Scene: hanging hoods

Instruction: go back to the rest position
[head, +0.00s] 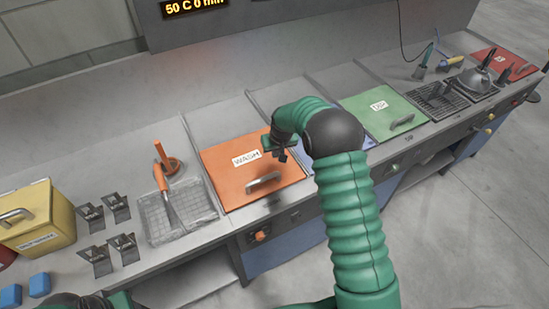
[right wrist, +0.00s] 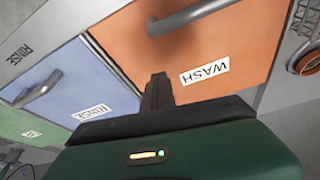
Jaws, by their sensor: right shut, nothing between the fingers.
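My right gripper (head: 281,155) is shut and empty, above the counter by the right edge of the orange WASH lid (head: 226,184). In the right wrist view its shut fingers (right wrist: 157,92) show in front of the orange WASH lid (right wrist: 205,35) and the blue RINSE lid (right wrist: 70,80). My right arm's green ribbed sleeve comes up from the bottom and hides part of the blue lid in the head view. A green piece of my left arm shows at the bottom left of the head view; its fingers are not clearly seen.
A wire basket (head: 177,216) holds an orange-handled tool. A yellow box (head: 40,222), metal brackets and blue blocks (head: 39,285) stand at left. Floor is clear at right.

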